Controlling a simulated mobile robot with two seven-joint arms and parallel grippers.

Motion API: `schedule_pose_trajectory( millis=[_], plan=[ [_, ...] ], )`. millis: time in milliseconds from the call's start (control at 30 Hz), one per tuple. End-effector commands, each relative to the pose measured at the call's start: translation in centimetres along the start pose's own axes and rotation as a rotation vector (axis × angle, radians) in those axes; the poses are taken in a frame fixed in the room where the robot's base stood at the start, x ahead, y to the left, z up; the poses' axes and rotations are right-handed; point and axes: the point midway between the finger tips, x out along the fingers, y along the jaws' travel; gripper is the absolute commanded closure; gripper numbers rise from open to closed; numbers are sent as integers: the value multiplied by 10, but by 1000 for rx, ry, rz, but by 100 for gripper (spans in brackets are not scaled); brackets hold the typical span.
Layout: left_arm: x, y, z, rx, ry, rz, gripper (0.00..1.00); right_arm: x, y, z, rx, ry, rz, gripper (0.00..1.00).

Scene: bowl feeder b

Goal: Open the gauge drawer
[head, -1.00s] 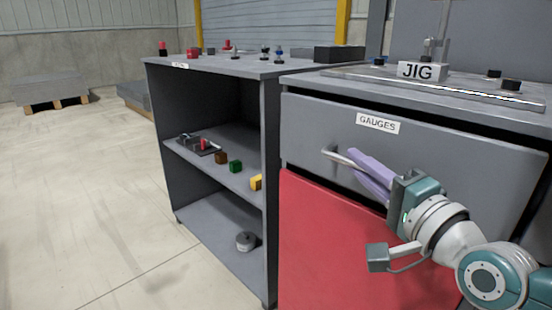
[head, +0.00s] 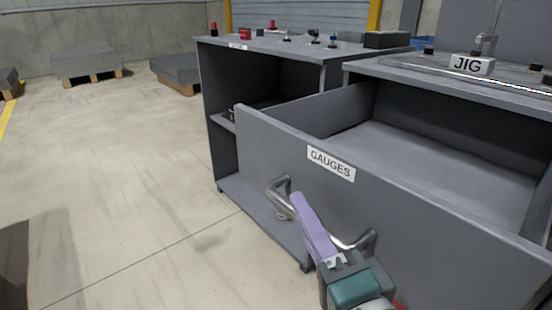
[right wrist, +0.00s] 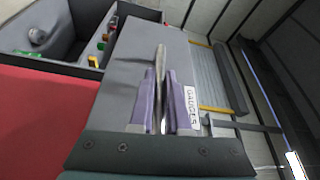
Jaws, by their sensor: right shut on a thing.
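The gauge drawer (head: 262,140) stands pulled far out of its cabinet in the head view, with a white GAUGES label (head: 331,164) on its grey front. The visible part of its inside is bare. Its curved metal handle (head: 281,197) runs across the front below the label. My right gripper (head: 312,222) has its purple fingers at the handle, closed on it. In the right wrist view the handle (right wrist: 161,65) stands between the two purple fingers (right wrist: 163,100). My left gripper is not in view.
The cabinet top with the JIG block (head: 471,65) is behind the drawer. An open shelf unit (head: 216,110) stands to the left, partly hidden by the drawer, with small parts on top. Pallets (head: 88,64) stand farther back.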

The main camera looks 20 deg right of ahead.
Motion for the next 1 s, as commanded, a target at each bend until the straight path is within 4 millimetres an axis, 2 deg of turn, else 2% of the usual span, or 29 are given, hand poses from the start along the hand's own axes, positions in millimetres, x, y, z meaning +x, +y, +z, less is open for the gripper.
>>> schedule_pose_trajectory(
  millis=[200,600,633,800,900,1000],
  plan=[
    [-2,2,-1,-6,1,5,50,-7,-5,18,0,1,-5,100],
    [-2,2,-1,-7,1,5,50,-8,-6,21,-1,1,-6,100],
    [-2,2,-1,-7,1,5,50,-8,-6,21,-1,1,-6,84],
    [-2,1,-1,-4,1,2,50,-8,-5,20,-1,1,-4,65],
    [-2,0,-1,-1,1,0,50,-8,-5,20,-1,0,-3,55],
    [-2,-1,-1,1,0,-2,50,-8,-4,20,-1,0,-2,55]
  ],
)
